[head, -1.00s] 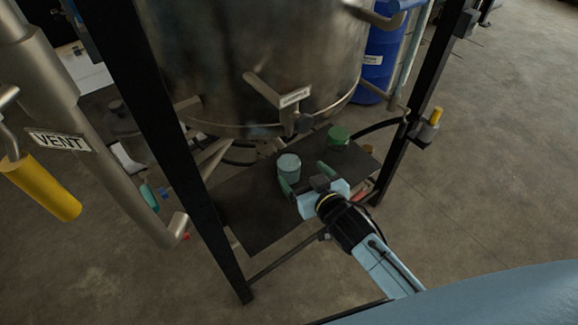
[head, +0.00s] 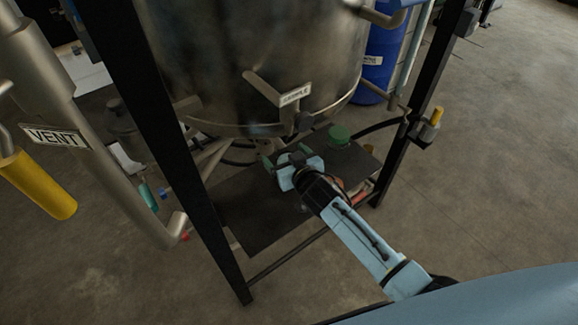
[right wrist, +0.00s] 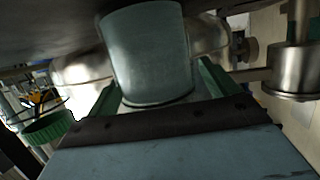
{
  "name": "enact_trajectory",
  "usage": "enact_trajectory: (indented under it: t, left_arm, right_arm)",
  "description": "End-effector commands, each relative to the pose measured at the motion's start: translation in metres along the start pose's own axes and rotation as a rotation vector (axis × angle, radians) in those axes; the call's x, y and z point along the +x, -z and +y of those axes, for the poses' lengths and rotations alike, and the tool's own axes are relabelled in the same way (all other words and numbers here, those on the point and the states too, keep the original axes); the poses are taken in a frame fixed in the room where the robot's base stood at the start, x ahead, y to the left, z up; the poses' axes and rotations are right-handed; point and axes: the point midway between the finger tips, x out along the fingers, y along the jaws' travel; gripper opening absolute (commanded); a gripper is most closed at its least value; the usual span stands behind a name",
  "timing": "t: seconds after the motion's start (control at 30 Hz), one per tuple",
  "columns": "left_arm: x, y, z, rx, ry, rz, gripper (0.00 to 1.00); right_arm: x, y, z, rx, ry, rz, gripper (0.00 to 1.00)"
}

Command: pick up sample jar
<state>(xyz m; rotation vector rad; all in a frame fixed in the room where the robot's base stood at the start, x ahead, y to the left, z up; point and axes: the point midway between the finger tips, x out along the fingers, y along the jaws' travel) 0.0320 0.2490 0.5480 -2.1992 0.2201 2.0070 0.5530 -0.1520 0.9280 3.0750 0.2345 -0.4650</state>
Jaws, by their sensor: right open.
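The sample jar (right wrist: 150,55), a pale grey-green cylinder, fills the upper middle of the right wrist view. It lies between the two green fingers of my right gripper (head: 283,157), with a visible gap at the finger on the right. That gripper is open, low over the dark shelf under the tank. My left gripper is not in view.
A green lidded thing (head: 339,133) stands on the dark shelf (head: 255,222), right of the gripper. The steel tank (head: 255,65) with its labelled sample outlet (head: 295,95) hangs close above. Black frame posts (head: 168,130) flank the shelf. A blue drum (head: 376,65) stands behind.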

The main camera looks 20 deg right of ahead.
Motion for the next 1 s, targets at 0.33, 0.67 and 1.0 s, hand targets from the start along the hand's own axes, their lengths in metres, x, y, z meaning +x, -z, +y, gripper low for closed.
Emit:
enact_trajectory:
  t: [0.33,0.67,1.0]
  left_arm:
    - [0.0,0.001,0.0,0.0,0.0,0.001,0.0]
    - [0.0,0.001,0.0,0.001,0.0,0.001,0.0]
    - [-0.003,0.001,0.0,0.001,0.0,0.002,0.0]
  right_arm:
    - [0.0,0.0,0.0,0.0,0.0,0.0,0.64]
    - [0.0,0.001,0.0,0.0,0.0,0.001,0.3]
    - [-0.004,0.012,0.001,-0.001,0.0,0.003,0.3]
